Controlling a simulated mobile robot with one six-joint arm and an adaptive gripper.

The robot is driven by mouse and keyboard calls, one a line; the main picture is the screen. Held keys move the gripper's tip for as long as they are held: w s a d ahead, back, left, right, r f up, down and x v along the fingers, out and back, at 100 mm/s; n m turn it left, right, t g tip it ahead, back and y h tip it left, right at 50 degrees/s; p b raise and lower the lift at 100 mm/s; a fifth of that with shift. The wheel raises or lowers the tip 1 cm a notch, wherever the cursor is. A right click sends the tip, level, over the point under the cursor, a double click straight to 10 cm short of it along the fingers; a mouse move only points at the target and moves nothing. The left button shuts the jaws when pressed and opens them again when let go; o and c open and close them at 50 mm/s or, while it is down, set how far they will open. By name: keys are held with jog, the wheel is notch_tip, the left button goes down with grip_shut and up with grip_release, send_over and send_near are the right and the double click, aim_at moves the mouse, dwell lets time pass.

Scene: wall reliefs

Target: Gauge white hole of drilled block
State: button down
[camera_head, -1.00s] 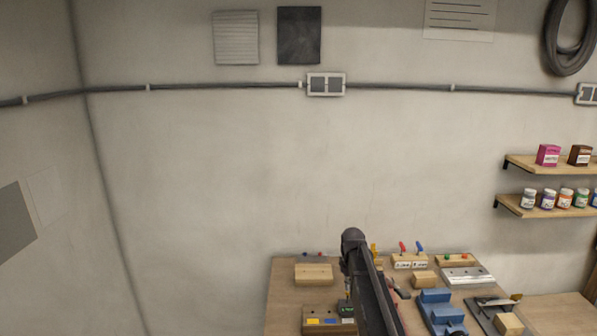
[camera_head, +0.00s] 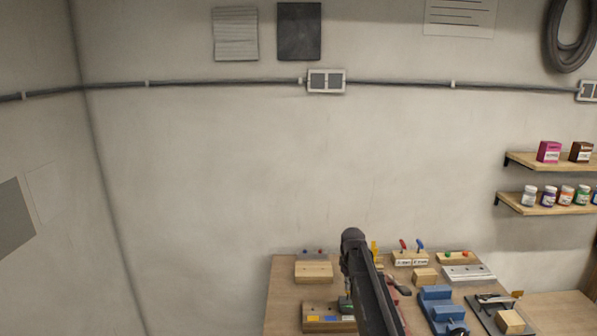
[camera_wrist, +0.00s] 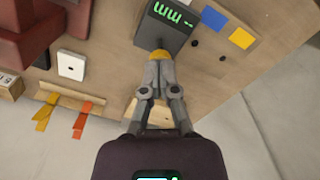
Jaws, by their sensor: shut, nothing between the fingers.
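The drilled block (camera_head: 320,328) is wooden and stands at the front of the bench in the head view, with yellow, blue and white patches. In the wrist view, its yellow patch (camera_wrist: 241,38), blue patch (camera_wrist: 214,18) and two dark holes (camera_wrist: 194,43) show; the white patch does not show clearly there. A dark box with a green display (camera_wrist: 165,22) stands beside the blue patch. My gripper (camera_wrist: 159,60) is shut, its tips at a small yellow piece against the box's lower edge. I cannot tell whether they touch it. My arm hides part of the bench.
A white square with a dark dot (camera_wrist: 71,65) and orange and yellow strips (camera_wrist: 82,118) lie left of my gripper. Blue blocks (camera_head: 436,295), a wooden block (camera_head: 313,271) and a block with red and blue handles (camera_head: 410,257) share the bench. Shelves (camera_head: 548,204) hang at right.

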jog(key=shift+f+b, duration=0.8)
jog(key=shift+f, duration=0.1)
jog(key=shift+r, duration=0.2)
jog(key=shift+r+p, duration=3.4)
jog(key=shift+p, duration=0.15)
jog(key=shift+s, duration=0.1)
jog(key=s+f+m+b, duration=0.2)
jog(key=s+m, duration=0.1)
jog(key=s, duration=1.1)
jog(key=s+f+m+b, duration=0.2)
jog(key=s+m, duration=0.1)
jog(key=s, duration=1.2)
jog(key=shift+f+b, duration=0.3)
